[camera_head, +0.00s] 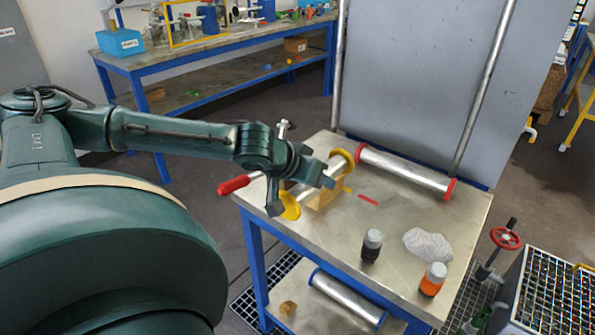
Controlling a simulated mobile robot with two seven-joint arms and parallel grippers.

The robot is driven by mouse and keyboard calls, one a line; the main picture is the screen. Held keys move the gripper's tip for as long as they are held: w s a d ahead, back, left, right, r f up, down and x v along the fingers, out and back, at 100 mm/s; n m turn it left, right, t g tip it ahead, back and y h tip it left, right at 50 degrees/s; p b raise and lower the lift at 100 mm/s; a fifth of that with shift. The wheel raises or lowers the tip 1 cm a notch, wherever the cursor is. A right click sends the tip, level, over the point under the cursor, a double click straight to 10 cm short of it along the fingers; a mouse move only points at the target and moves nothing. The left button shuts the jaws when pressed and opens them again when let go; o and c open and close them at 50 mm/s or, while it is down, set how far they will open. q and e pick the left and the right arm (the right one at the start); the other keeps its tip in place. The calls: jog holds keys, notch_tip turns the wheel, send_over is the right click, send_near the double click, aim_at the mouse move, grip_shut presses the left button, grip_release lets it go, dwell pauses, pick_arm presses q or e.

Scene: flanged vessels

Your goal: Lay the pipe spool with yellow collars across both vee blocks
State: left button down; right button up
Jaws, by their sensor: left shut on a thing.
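The pipe spool with yellow collars (291,206) is at the left part of the metal table. One collar is at the near left edge, the other farther back. My left gripper (302,190) is shut on the spool between its collars and hides much of the tube. A tan wooden vee block (325,197) shows just below and right of the spool. I cannot tell whether the spool touches it. A second vee block cannot be made out behind the gripper. My right gripper is not in view.
A spool with red collars (405,173) lies at the table's back. A red handle (234,185) juts past the left edge. A blue-collared spool (346,297) lies below.

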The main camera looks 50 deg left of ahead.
pick_arm(q)
jog(key=s+d+n, duration=0.1)
jog(key=d, duration=1.7)
jog(key=shift+d+f+y, duration=0.15)
jog(key=shift+d+y, duration=0.1)
jog(key=shift+y, duration=0.05)
